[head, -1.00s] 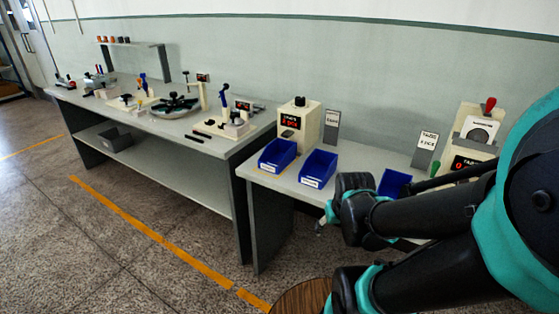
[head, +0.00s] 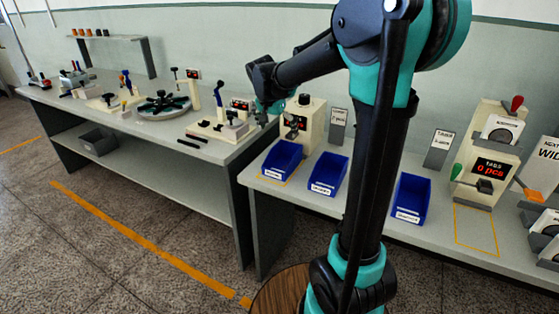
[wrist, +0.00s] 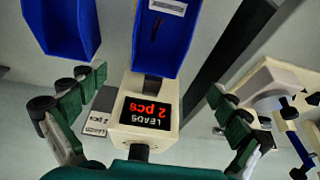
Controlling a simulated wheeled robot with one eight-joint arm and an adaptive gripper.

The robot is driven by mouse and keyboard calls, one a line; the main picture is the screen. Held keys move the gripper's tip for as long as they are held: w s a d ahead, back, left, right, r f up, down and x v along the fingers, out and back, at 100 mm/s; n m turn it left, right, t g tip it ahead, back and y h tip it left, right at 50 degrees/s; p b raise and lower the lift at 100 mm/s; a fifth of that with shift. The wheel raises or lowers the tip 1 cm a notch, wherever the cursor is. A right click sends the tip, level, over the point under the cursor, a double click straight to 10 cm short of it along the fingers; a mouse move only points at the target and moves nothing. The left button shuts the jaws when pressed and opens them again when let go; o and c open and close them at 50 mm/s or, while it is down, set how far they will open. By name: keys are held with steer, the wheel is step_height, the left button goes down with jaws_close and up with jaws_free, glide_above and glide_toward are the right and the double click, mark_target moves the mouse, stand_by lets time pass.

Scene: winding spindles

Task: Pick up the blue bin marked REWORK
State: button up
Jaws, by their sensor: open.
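Three blue bins stand in a row on the right bench in the head view: a left bin (head: 283,160), a middle bin (head: 327,174) and a right bin (head: 410,199). Each has a white front label too small to read, so I cannot tell which is marked REWORK. My gripper (head: 272,108) is above and behind the left bin, near a cream dispenser (head: 312,118). In the wrist view its green-padded fingers (wrist: 155,90) are spread apart and empty. There, one blue bin (wrist: 165,45) is by the dispenser's "LEADS 2 pcs" display (wrist: 150,110); another is at upper left (wrist: 62,25).
A "TABS 0 pcs" dispenser (head: 490,165) stands right of the bins, with grey label stands (head: 337,127) behind them. My arm hides part of the right bench.

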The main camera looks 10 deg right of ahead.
glide_toward(287, 162)
steer(key=shift+w+d+f, duration=0.15)
steer(key=shift+w+f, duration=0.2)
steer(key=shift+w, duration=0.1)
steer(key=shift+x, duration=2.85)
steer(key=shift+s, duration=0.2)
steer(key=c, duration=1.1)
steer(key=shift+c, duration=0.3)
